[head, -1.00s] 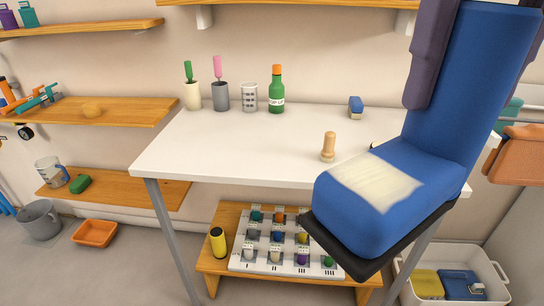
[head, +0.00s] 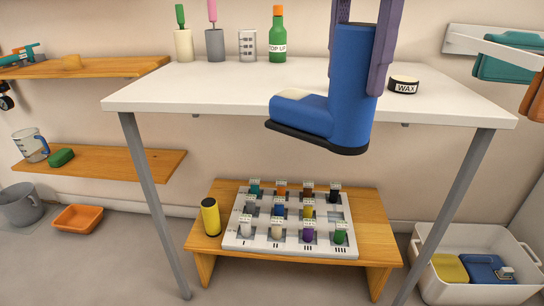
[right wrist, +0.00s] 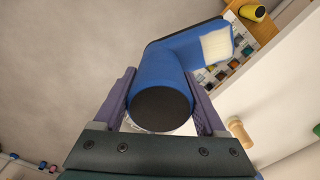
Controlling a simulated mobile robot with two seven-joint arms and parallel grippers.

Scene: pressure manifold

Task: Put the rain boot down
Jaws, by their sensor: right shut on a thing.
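The blue rain boot (head: 352,85) has a black sole and a pale patch on its toe. It hangs upright in the head view, toe to the left, overlapping the front edge of the white table (head: 200,92). My right gripper (head: 358,60) is shut on its shaft, one purple finger on each side. In the right wrist view the boot (right wrist: 160,75) shows its dark round opening between the fingers (right wrist: 160,95), with the table (right wrist: 285,90) to the right. The boot appears to be in front of the table, clear of it. My left gripper is not in view.
A wax tin (head: 403,85) and a green bottle (head: 278,38) stand on the table. A wooden peg (right wrist: 240,132) shows in the wrist view. Below, a wooden bench (head: 370,230) bears a slotted board (head: 290,248) and a yellow cylinder (head: 210,217). The table's left half is mostly clear.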

